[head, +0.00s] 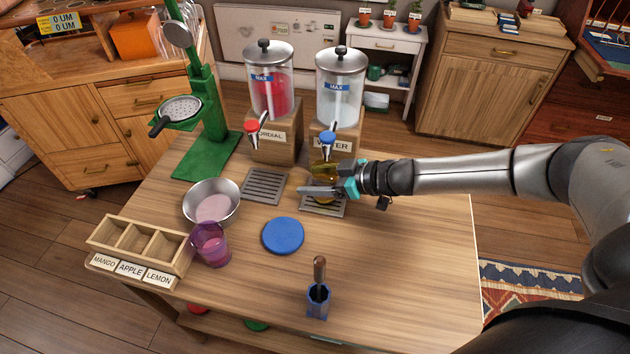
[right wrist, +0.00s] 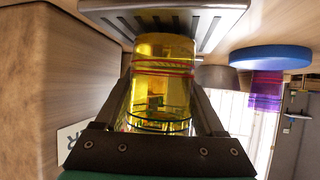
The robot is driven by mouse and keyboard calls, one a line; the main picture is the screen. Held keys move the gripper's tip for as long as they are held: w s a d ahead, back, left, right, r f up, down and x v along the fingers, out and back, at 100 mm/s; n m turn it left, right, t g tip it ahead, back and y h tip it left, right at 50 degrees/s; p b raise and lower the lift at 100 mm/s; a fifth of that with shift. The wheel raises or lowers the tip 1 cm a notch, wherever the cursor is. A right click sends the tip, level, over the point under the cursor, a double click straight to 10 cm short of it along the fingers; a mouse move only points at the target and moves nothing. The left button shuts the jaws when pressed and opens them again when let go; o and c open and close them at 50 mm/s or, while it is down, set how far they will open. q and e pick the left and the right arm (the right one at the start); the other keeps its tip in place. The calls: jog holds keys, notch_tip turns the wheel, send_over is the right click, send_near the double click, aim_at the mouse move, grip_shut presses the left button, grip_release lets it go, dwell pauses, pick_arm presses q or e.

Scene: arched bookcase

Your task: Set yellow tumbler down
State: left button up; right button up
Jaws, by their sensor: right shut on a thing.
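The yellow tumbler (head: 325,171) is mostly hidden by my right gripper (head: 322,190) in the head view. It is under the blue tap of the water dispenser (head: 340,85), at the metal drip tray (head: 325,210). In the right wrist view the yellow see-through tumbler (right wrist: 163,85), with red bands, is between the two fingers of my right gripper (right wrist: 165,100). The gripper is shut on it. The tumbler's end is close to the slatted tray (right wrist: 165,22); I cannot tell whether they touch. My left gripper is not in view.
A blue round lid or coaster (head: 283,235) lies left of the gripper. A purple tumbler (head: 210,245), a metal bowl (head: 211,203) and a wooden box (head: 140,245) stand further left. A blue holder (head: 318,302) stands in front. The table's right side is clear.

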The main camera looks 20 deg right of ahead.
dwell(0.3)
jog(key=o, duration=1.5)
jog(key=shift+f, duration=0.15)
jog(key=shift+o, duration=0.2)
